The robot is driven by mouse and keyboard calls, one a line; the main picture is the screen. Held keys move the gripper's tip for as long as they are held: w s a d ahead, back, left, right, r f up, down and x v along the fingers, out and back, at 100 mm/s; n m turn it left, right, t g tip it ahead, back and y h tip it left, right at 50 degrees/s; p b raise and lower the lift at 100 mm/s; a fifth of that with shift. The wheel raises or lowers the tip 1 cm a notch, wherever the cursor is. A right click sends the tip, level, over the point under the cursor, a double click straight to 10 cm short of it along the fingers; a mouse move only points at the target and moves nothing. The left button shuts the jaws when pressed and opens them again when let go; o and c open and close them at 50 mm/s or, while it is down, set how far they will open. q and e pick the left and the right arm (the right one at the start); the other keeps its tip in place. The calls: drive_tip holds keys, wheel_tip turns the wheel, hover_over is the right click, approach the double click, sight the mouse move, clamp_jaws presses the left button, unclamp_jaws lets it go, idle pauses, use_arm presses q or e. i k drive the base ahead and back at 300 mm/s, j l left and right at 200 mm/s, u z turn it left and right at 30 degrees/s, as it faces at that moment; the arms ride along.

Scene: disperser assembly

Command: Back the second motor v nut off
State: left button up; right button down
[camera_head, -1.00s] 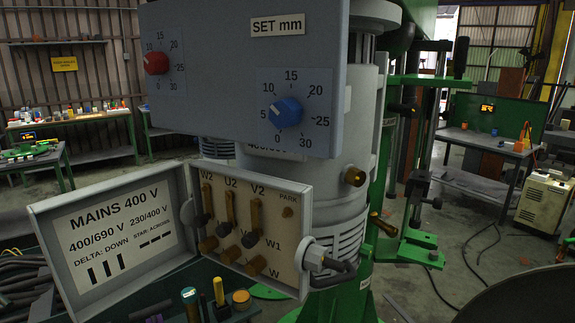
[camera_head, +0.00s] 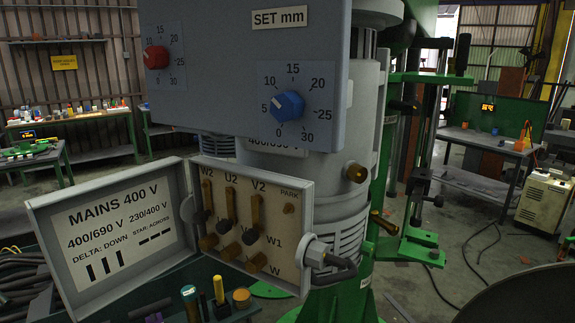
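The open motor terminal box (camera_head: 285,270) shows at the centre left, with a beige terminal board inside. Its upper row is labelled W2, U2 and V2, with V2 above the right-hand upright brass link (camera_head: 256,212). Dark parts sit at the lower ends of the upright links; I cannot tell which is the V nut. Neither of my grippers is in view.
The lid (camera_head: 112,238) reads MAINS 400 V and hangs open at the left. A grey panel (camera_head: 215,75) with red and blue dials overhangs the box. A tray (camera_head: 170,300) with small tools stands below. A cable gland (camera_head: 318,252) juts from the box's right side.

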sight(230, 253)
drive_tip(key=l+u, duration=0.3)
drive_tip(key=l, duration=0.35)
drive_tip(key=k+l+u, duration=0.15)
drive_tip(key=l+u, duration=0.2)
drive_tip(key=l, duration=0.3)
